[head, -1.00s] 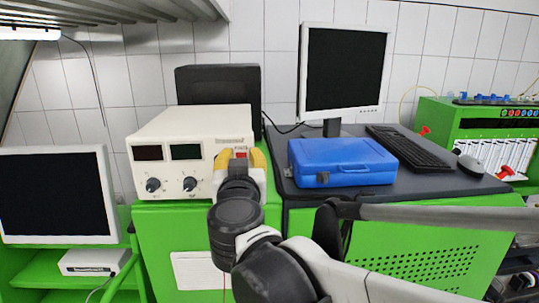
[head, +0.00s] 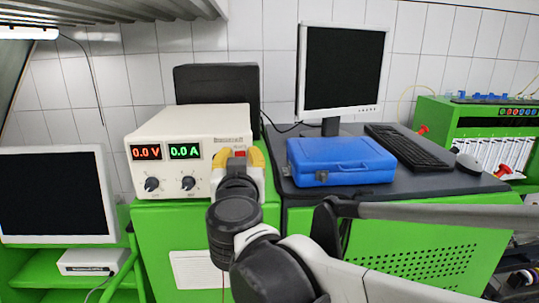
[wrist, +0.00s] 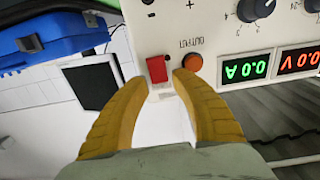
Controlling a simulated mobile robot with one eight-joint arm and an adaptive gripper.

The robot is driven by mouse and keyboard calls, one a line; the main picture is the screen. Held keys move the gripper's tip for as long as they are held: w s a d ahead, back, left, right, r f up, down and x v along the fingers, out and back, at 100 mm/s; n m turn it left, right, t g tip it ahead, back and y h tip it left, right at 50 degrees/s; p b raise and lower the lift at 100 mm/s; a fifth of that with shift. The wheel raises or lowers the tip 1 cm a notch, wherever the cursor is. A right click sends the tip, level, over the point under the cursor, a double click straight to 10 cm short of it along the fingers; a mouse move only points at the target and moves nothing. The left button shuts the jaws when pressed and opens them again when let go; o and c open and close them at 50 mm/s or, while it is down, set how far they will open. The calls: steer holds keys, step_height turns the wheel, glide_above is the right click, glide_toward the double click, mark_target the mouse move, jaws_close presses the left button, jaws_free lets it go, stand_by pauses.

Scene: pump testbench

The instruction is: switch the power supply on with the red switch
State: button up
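The power supply (head: 205,122) is a cream box on the green cabinet, with its displays lit: red 0.0 V (head: 146,152) and green 0.0 A (head: 185,151). They also show upside down in the wrist view. The red switch (wrist: 157,69) is on its front panel, beside a round orange button (wrist: 191,63) and the word OUTPUT. My gripper (wrist: 159,79) has its two yellow fingers apart, one on each side of the red switch, with gaps visible. Whether a fingertip touches the panel cannot be told. In the head view my gripper (head: 241,158) covers the panel's right part.
A blue case (head: 340,163) lies on the dark desk top to the right, before a monitor (head: 343,70) and a keyboard (head: 407,147). A black box (head: 217,85) stands behind the power supply. Another monitor (head: 57,195) stands at left.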

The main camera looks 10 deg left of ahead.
steer(key=shift+s, duration=0.1)
steer(key=v, duration=1.1)
steer(key=shift+s, duration=0.4)
